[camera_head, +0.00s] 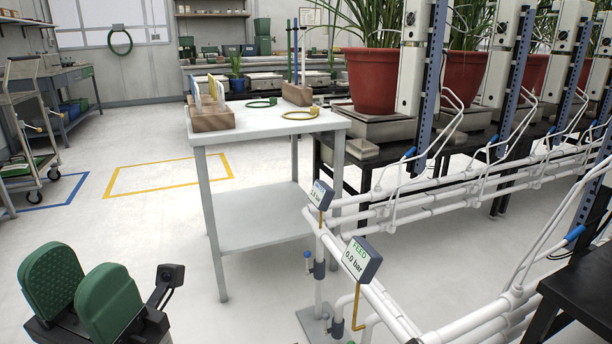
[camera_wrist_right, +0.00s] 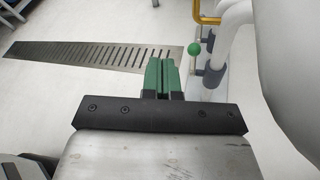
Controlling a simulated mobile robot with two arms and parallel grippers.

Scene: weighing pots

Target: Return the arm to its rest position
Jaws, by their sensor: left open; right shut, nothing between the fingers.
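My left gripper (camera_head: 82,288) shows in the head view at the lower left. Its two green finger pads stand apart with an empty gap between them, above the bare floor and left of the white table (camera_head: 262,129). My right gripper (camera_wrist_right: 163,76) shows in the right wrist view only. Its green fingers are pressed together with nothing between them, above the pale floor. A green round knob (camera_wrist_right: 194,49) on the pipework is close to the right of its fingertips in the picture. The right arm is not visible in the head view.
White pipes (camera_head: 480,203) with a grey FEED gauge (camera_head: 361,260) stand at the right front. A red pot (camera_head: 373,80) stands on a bench scale behind them. A slotted floor drain (camera_wrist_right: 100,55) lies near my right gripper. The floor inside the yellow outline (camera_head: 150,178) is clear.

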